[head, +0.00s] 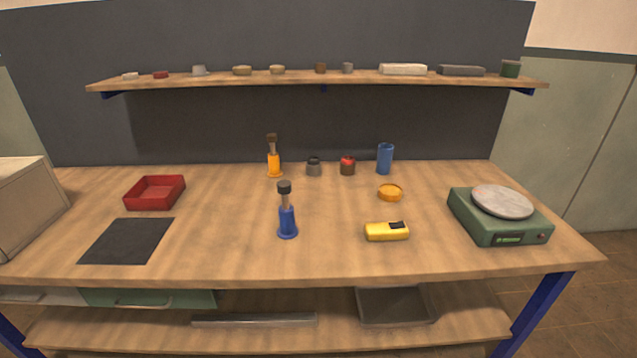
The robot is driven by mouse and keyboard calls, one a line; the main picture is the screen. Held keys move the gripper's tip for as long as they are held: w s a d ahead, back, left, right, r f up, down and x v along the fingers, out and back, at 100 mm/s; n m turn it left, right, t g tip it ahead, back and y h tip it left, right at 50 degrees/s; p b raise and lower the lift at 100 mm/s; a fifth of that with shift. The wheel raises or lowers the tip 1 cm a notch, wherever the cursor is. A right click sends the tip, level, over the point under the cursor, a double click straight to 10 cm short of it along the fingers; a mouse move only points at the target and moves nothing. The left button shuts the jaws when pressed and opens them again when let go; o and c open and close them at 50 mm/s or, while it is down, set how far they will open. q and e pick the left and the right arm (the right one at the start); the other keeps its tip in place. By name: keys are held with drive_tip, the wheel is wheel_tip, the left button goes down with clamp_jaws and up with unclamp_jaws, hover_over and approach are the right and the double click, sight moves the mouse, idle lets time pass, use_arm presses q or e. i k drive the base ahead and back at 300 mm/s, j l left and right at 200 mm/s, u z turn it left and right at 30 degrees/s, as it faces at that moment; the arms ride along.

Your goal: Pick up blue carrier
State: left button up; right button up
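Two blue things stand upright on the wooden workbench (235,245) in the head view. One (287,222) has a flared blue base, a thin grey stem and a dark block on top; it stands near the middle of the bench. The other is a plain blue cylinder (385,158) at the back, right of centre. The frame does not show which of them is the carrier. Neither is touched by anything. Neither of my grippers is in view.
An orange stemmed piece (274,163) stands behind the blue one. A yellow device (387,231), an orange dish (390,192) and a green scale (500,218) are to the right. A red tray (155,192) and dark mat (127,241) are left. A shelf (325,80) runs above.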

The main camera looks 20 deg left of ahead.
sight(288, 230)
drive_tip(key=i+l+u, duration=0.35)
drive_tip(key=i, duration=0.25)
drive_tip(key=i+l+u, duration=0.3)
drive_tip(key=i, duration=0.25)
